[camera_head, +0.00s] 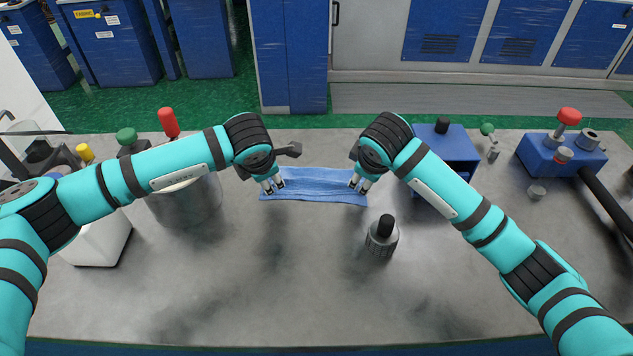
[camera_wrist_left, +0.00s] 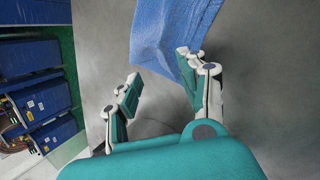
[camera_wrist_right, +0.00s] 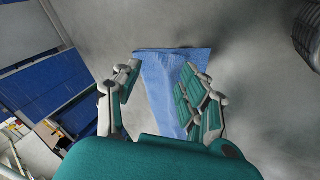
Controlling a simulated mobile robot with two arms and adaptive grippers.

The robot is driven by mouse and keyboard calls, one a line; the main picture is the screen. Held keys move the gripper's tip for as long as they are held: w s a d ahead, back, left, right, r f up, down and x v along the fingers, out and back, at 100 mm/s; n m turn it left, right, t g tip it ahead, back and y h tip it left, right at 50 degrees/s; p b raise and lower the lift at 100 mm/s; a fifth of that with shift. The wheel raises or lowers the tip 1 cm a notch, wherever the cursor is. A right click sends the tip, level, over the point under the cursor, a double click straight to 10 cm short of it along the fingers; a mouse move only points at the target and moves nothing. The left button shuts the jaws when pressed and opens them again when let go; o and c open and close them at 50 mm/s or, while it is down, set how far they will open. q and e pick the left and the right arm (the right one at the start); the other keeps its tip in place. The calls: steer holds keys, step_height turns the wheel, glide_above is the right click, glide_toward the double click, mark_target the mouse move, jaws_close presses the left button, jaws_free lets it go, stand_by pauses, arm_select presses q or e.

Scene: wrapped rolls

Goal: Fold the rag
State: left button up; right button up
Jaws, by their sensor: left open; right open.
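A blue rag (camera_head: 318,182) lies as a narrow strip, wider than it is deep, on the grey worktop in the head view. My left gripper (camera_head: 272,187) is open at the rag's left end. In the left wrist view the rag (camera_wrist_left: 165,38) reaches one finger of the left gripper (camera_wrist_left: 160,80), and bare worktop shows between the fingers. My right gripper (camera_head: 360,184) is open at the rag's right end. In the right wrist view the rag (camera_wrist_right: 165,85) runs between the open fingers of the right gripper (camera_wrist_right: 160,85). Whether either gripper touches the rag is unclear.
A dark-capped grey cylinder (camera_head: 382,238) stands on the worktop (camera_head: 250,290), just right of and in front of the rag. A metal pot (camera_head: 185,205) and a white box (camera_head: 95,240) stand at left, partly behind my arm. A blue box (camera_head: 447,145) stands at right. The front middle is clear.

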arm_select(q)
steer(key=s+v, duration=0.1)
steer(key=v, duration=0.6)
steer(key=shift+s+f, duration=0.15)
steer(key=shift+s, duration=0.05)
arm_select(e)
steer(key=s+v, duration=0.1)
steer(key=v, duration=0.6)
steer(key=shift+s+f, duration=0.2)
